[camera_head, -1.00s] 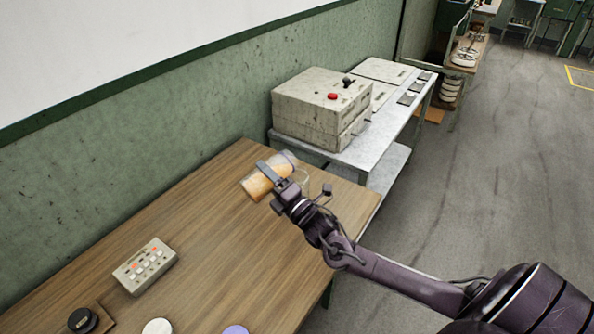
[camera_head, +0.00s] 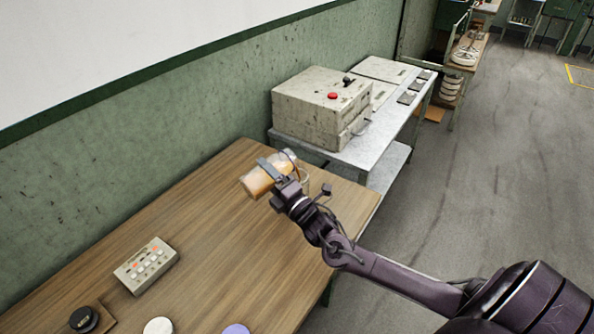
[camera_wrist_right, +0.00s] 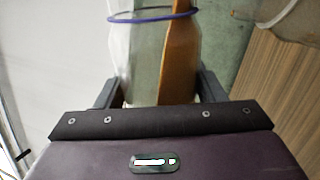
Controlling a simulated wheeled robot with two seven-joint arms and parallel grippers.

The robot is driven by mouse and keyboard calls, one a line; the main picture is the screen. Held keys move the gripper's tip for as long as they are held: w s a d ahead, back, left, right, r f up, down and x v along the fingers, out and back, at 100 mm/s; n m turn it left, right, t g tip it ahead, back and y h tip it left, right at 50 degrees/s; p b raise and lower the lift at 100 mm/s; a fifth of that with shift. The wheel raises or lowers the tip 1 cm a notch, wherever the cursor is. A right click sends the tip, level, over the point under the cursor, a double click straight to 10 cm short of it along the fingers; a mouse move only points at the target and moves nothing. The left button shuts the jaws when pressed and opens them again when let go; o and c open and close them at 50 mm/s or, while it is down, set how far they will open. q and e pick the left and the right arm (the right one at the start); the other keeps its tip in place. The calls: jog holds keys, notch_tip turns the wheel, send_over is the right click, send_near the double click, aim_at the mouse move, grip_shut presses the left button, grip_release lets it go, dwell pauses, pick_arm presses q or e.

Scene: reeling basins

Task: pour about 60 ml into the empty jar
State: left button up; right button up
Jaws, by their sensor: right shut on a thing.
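My right gripper (camera_head: 279,178) is shut on a clear jar (camera_head: 262,181) of orange liquid and holds it tipped over above the far end of the wooden table. The held jar has a purple ring at its mouth; in the right wrist view (camera_wrist_right: 152,60) the orange liquid lies along its right side. A second clear jar (camera_head: 305,178) stands on the table just behind the gripper, mostly hidden by it; part of a clear jar also shows at the top right of the wrist view (camera_wrist_right: 292,18). I cannot tell its liquid level. My left gripper is out of view.
The wooden table (camera_head: 220,225) is mostly bare. A button box (camera_head: 146,265), a black knob (camera_head: 84,319), a white disc (camera_head: 158,327) and a purple disc (camera_head: 236,330) sit near its front. A metal bench (camera_head: 375,150) with a grey machine (camera_head: 318,108) stands beyond.

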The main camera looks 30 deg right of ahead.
jog(key=shift+r+m+h+p, duration=0.3)
jog(key=shift+r+m+h, duration=0.1)
jog(key=shift+m, duration=0.1)
dwell(1.8)
jog(key=f+n+b, duration=0.1)
jog(key=a+f+n+y+b, duration=0.1)
jog(key=f+n, duration=0.1)
jog(key=shift+s+b, duration=0.1)
jog(key=shift+b, duration=0.25)
jog(key=shift+f+n+g+y, duration=0.3)
jog(key=shift+n+y, duration=0.3)
jog(key=shift+n, duration=0.4)
jog(key=shift+d+r, duration=0.1)
jog(key=shift+r, duration=0.15)
jog(key=shift+d+r+n, duration=0.1)
jog(key=shift+r+n, duration=0.05)
jog(key=shift+n, duration=0.95)
jog(key=shift+y, duration=0.3)
